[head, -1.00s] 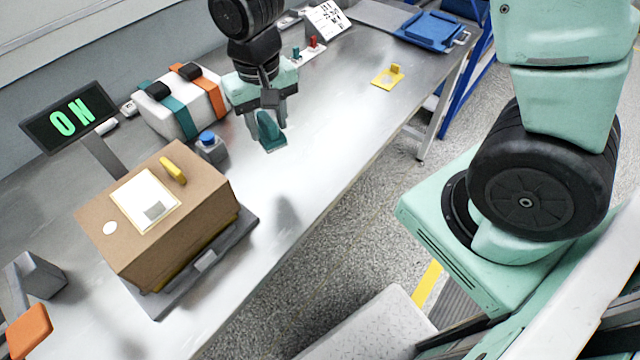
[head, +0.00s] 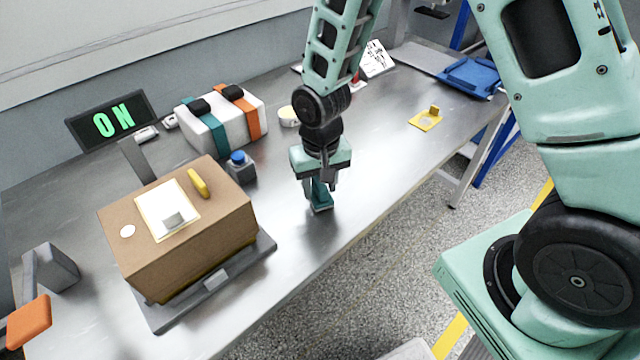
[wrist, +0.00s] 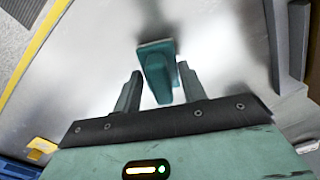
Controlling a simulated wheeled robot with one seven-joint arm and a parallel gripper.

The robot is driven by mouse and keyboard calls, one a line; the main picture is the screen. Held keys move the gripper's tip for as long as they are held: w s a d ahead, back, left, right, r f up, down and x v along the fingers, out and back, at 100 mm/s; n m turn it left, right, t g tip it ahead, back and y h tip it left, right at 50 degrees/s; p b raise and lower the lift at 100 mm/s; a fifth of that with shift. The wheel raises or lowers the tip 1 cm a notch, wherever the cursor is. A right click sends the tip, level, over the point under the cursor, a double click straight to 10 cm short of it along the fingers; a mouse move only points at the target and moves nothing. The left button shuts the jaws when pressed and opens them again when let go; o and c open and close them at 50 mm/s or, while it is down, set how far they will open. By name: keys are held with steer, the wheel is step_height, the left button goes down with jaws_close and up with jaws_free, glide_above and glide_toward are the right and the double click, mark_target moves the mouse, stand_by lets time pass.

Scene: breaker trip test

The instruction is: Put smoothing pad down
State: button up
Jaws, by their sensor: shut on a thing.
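The teal smoothing pad (head: 320,199) is upright below my gripper (head: 320,180), with its flat base down at or very near the bare metal bench top. I cannot tell for sure whether the base touches the bench. My gripper is shut on the pad's handle. In the wrist view the pad (wrist: 158,72) shows between and beyond the fingertips of my gripper (wrist: 160,88). The metal bench (head: 370,160) is clear around the pad.
A cardboard box (head: 215,225) with a label and yellow handle sits on a grey tray to the left. A blue-topped button (head: 239,160) and a white strapped case (head: 222,120) stand behind. A yellow plate (head: 426,119) lies to the right. The bench's front edge is close.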

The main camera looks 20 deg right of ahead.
steer(key=shift+f, duration=0.25)
steer(key=shift+f, duration=0.1)
steer(key=o, duration=0.9)
step_height(320, 180, up, 12)
steer(key=s+a+r+n, duration=0.2)
steer(key=s, duration=0.4)
steer(key=s+a+r+n, duration=0.2)
steer(key=s+n, duration=0.1)
steer(key=s, duration=0.4)
steer(key=s+a+r+n, duration=0.2)
steer(key=s+n, duration=0.1)
steer(key=s, duration=0.4)
steer(key=shift+a+r, duration=0.15)
steer(key=shift+r, duration=0.1)
